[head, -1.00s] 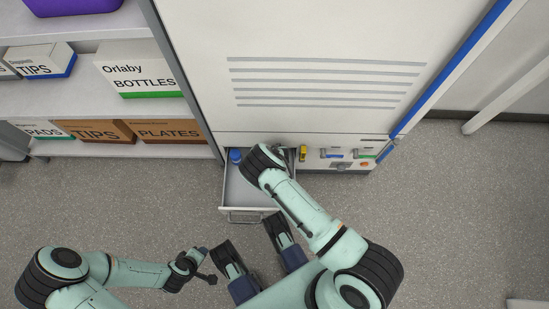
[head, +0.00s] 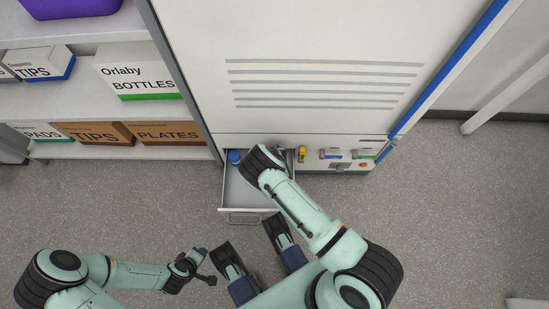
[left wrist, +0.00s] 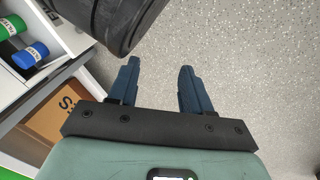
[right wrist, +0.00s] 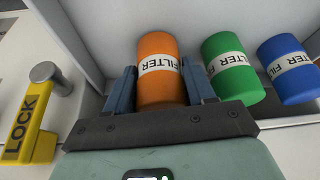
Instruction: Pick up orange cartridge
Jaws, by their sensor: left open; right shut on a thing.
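The orange cartridge (right wrist: 157,48), with a white FILTER label, stands in the open drawer (head: 246,211) between the fingers of my right gripper (right wrist: 157,80). The right gripper is shut on it. In the head view my right wrist hides the orange cartridge and the right fingers. A green cartridge (right wrist: 231,66) and a blue cartridge (right wrist: 288,70) stand to its right in the right wrist view. The blue cartridge (head: 235,157) also shows in the head view. My left gripper (left wrist: 159,68) is open and empty over the floor, away from the drawer.
A yellow LOCK handle (right wrist: 25,130) and a metal knob (right wrist: 46,73) are left of the drawer in the right wrist view. The cabinet front (head: 290,50) rises behind. A shelf with boxes (head: 138,78) stands at the left. The floor at the right is clear.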

